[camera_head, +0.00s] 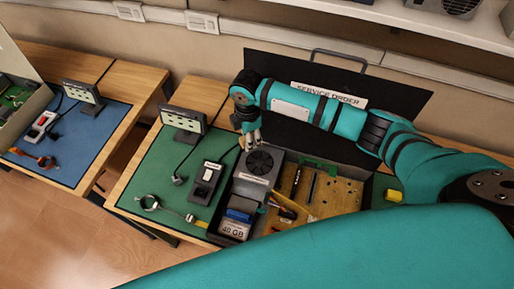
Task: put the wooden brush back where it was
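I cannot make out the wooden brush with certainty. A small tool with an orange-brown part (284,212) lies in the open black case, but it is too small to identify. My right arm reaches in from the right across the case, and its gripper (251,138) points down at the back left of the case. It is just behind a dark fan unit (260,162). The fingers are small, and I cannot tell whether they hold anything. My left gripper is not in view.
A blue-matted table (75,150) stands left.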

